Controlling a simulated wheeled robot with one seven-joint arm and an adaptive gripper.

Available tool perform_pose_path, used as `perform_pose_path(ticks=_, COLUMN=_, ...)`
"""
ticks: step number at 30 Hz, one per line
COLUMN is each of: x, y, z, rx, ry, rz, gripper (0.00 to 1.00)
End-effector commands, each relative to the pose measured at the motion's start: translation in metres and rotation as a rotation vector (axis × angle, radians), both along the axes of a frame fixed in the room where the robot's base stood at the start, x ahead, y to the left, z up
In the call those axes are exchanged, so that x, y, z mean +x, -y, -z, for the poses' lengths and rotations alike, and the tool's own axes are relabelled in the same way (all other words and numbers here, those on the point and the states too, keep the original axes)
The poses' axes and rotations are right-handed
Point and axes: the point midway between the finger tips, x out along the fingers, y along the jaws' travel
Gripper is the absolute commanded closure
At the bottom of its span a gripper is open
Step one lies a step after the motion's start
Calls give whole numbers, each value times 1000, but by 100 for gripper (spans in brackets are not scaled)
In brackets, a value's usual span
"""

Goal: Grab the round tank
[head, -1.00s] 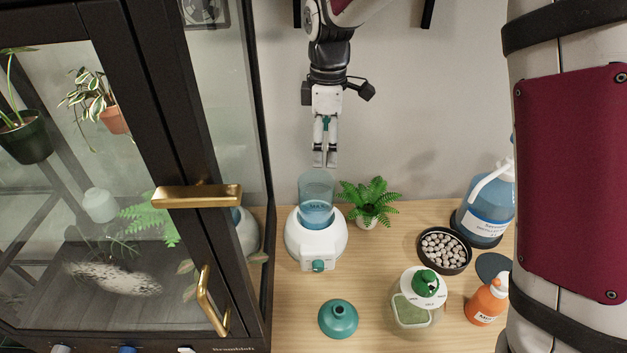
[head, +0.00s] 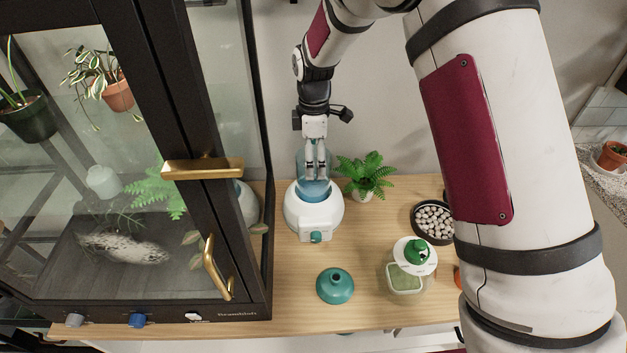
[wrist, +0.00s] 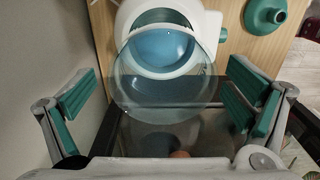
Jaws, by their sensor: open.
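The round tank (head: 314,193) is a clear, blue-tinted cylinder standing upright on a round white base (head: 314,217) with a teal knob, on the wooden top. In the wrist view the tank (wrist: 150,85) shows its open round rim towards me. My gripper (head: 316,178) is over the tank in the head view, overlapping it. In the wrist view my gripper (wrist: 160,98) is open, with a teal-padded finger on each side of the tank and a clear gap to each. Nothing is held.
A potted fern (head: 366,175) stands close to the right of the tank. A black-framed glass cabinet (head: 225,150) is close on the left. A teal funnel-shaped lid (head: 336,287), a green-capped jar (head: 408,270) and a bowl of pebbles (head: 433,222) lie nearer or to the right.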

Motion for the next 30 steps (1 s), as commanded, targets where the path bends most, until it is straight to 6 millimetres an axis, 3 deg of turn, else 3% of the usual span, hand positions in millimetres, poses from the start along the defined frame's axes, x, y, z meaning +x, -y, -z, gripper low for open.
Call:
perform_pose_path(ticks=9, x=-3, y=-1, z=39, rx=-1, ry=-1, rz=1, gripper=4)
perform_pose_path(ticks=17, x=-2, y=-1, z=41, rx=-1, ry=0, rz=1, gripper=4)
perform_pose_path(ticks=25, x=-2, y=-1, z=41, rx=-1, ry=0, rz=1, gripper=63)
perform_pose_path(ticks=30, x=-2, y=-1, z=41, rx=0, ry=0, rz=1, gripper=63)
